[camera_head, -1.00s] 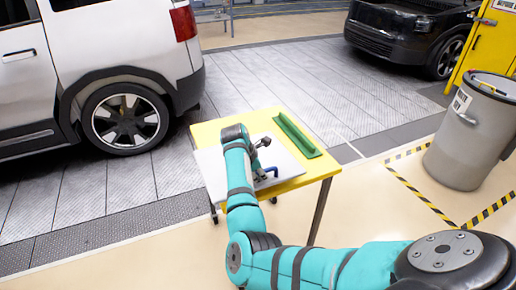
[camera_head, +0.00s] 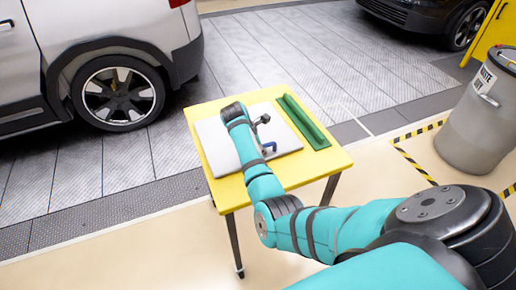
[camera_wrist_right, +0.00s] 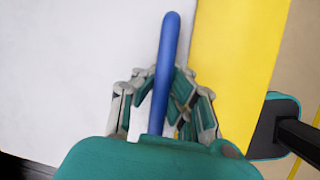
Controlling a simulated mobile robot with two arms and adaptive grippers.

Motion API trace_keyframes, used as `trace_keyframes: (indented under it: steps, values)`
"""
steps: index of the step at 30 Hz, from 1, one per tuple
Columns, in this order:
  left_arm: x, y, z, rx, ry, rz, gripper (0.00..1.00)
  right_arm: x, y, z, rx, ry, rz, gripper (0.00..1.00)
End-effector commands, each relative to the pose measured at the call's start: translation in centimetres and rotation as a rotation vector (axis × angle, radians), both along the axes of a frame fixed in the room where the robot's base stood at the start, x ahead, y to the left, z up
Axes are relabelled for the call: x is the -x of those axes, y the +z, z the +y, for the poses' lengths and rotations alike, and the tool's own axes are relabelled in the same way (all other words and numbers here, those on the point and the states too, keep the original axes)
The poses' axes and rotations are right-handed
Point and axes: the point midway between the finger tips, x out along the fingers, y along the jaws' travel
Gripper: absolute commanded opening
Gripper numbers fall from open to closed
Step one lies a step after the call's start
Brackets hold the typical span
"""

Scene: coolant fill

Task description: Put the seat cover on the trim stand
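A flat pale grey panel (camera_head: 212,140) lies on the yellow table (camera_head: 240,187); it also fills the left of the right wrist view (camera_wrist_right: 60,70). I cannot tell whether it is the seat cover. A blue bent rod or handle (camera_head: 269,147) shows over the panel. In the right wrist view the blue rod (camera_wrist_right: 167,60) runs between the fingers of my right gripper (camera_wrist_right: 163,85). Whether they grip it is unclear. In the head view my wrist hides most of this gripper. I cannot pick out a trim stand for certain. My left gripper is out of view.
A green trough-like piece (camera_head: 303,122) lies along the table's right edge. A white car (camera_head: 100,60) stands beyond at the left. A grey bin (camera_head: 478,130) stands at the right inside black-and-yellow floor tape. The table's front strip is bare.

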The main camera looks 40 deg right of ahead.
Motion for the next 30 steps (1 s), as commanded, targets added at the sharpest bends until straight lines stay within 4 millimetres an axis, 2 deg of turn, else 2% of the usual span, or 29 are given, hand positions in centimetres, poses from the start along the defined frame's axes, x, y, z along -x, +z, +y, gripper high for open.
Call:
trace_keyframes:
  steps: [5, 12, 23, 26, 30]
  values:
    - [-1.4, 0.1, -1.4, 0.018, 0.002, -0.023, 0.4, 0.1, -0.1, 0.0, 0.0, -0.001, 0.003, 0.0]
    - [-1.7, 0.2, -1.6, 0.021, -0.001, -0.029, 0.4, 0.1, -0.1, 0.1, -0.002, -0.001, 0.005, 0.29]
    - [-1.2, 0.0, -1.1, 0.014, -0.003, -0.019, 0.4, 0.0, 0.3, 0.3, -0.003, 0.001, 0.001, 0.29]
    - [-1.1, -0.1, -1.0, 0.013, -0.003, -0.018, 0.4, -0.1, 1.4, 0.9, -0.002, 0.001, -0.002, 0.29]
    - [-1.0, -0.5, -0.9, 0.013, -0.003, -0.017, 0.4, 0.0, 3.9, 2.0, -0.004, 0.0, -0.004, 0.29]
